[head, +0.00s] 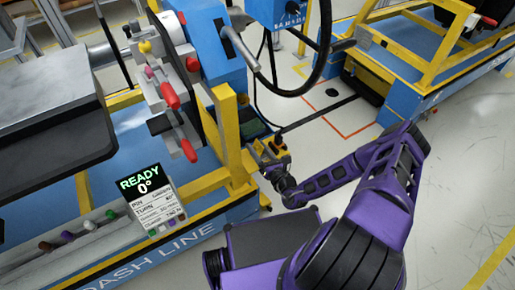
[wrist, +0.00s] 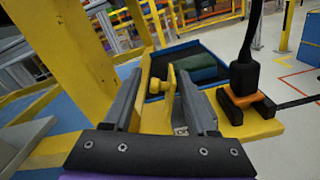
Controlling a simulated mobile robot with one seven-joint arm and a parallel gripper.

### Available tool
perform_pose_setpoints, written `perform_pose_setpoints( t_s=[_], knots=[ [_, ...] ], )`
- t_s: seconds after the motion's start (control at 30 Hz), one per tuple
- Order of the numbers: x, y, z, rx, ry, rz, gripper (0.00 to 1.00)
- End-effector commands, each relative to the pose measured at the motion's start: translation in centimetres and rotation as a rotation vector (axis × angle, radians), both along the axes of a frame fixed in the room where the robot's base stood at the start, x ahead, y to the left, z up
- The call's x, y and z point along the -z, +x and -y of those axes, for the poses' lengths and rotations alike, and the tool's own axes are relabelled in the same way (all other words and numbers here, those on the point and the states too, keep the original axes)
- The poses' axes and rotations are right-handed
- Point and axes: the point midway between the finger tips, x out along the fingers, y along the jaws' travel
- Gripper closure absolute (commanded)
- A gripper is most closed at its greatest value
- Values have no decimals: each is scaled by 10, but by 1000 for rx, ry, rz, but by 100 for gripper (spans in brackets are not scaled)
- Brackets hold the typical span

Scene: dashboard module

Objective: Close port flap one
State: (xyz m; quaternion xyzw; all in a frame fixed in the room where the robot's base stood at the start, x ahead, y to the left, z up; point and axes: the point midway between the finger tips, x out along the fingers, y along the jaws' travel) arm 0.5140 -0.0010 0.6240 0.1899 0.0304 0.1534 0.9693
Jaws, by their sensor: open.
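My gripper (wrist: 163,78) is open in the wrist view, its two grey fingers on either side of a yellow upright plate with a small yellow knob (wrist: 170,76). This plate may be port flap one, but I see no label on it. A small silvery part (wrist: 181,130) shows low between the fingers; I cannot tell if it is a port. I cannot tell whether the fingers touch the plate. In the head view my gripper (head: 272,152) is at the yellow post of the dash stand, and the flap is too small to make out.
A blue tray (wrist: 153,97) with a green item lies just beyond the fingers. A black cable plug (wrist: 244,75) stands on the yellow ledge at right. A yellow post (wrist: 65,55) rises close at left. A READY sign (head: 146,200) stands on the bench. Open floor (head: 455,150) lies at right.

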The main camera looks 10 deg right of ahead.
Motion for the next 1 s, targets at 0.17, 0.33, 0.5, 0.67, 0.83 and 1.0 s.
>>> perform_pose_setpoints(
  t_s=[0.17,0.33,0.5,0.67,0.83,1.0],
  knots=[
    [0,0,0,0,0,0,44],
    [0,0,0,-1,0,0,75],
    [0,0,0,-1,0,0,100],
    [0,0,0,-1,0,0,100],
    [0,0,0,-1,3,-1,100],
    [0,0,0,-1,8,-2,100]
  ],
)
